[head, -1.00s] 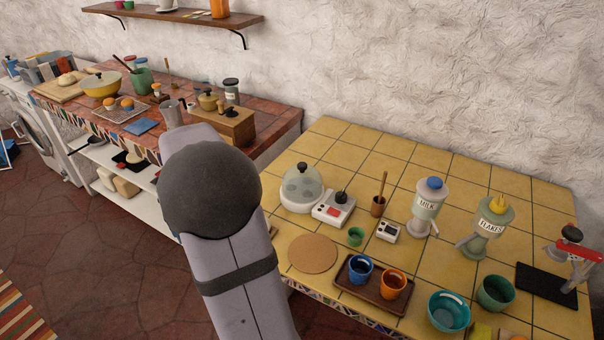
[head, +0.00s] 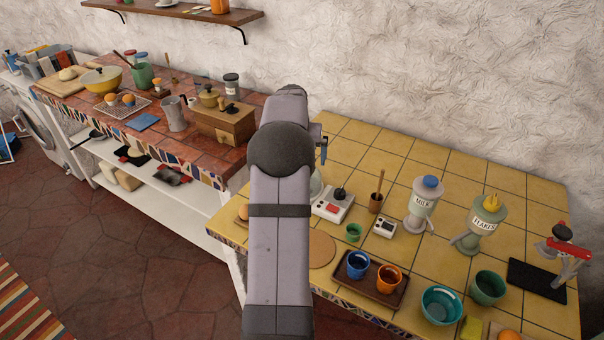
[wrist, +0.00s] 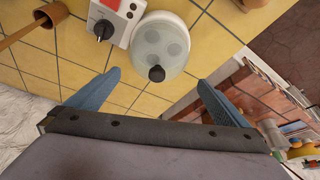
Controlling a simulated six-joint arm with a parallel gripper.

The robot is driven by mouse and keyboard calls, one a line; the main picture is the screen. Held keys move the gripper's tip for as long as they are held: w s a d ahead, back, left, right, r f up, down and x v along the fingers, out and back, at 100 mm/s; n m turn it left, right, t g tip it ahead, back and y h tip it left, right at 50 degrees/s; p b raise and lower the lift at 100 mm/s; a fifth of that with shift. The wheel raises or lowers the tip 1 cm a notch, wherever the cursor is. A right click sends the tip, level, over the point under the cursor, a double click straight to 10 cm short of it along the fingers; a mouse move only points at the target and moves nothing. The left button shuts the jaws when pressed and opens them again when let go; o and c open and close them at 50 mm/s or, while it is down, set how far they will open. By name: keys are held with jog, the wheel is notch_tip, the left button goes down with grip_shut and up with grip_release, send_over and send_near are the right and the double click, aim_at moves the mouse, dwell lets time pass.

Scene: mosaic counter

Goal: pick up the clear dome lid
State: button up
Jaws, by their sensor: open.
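The clear dome lid (wrist: 162,40) has a black knob and sits on a round white base (wrist: 190,14), with several grey-green round shapes showing through it. In the wrist view it is ahead of my open gripper (wrist: 159,77), and the knob lies between the lines of the two blue fingers. The fingers appear apart from the lid; the height gap is hard to judge. In the head view my arm hides most of the dome, leaving a sliver of the lid (head: 317,184) at the arm's right edge. A blue finger of my gripper (head: 323,150) shows above it.
A white device with a black knob (head: 333,203) stands close beside the dome. A brown cup with a stick (head: 376,203), a green cup (head: 353,232) and a milk dispenser (head: 424,205) are farther right. The tiled brick-red counter (head: 200,148) is on the left.

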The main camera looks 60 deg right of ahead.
jog(key=shift+s+p+x, duration=0.15)
jog(key=shift+p+x, duration=0.6)
jog(key=shift+x, duration=0.25)
jog(key=shift+s+p+x, duration=0.15)
jog(key=shift+p+x, duration=0.6)
jog(key=shift+x, duration=1.05)
jog(key=c, duration=0.9)
jog(key=shift+r, duration=0.1)
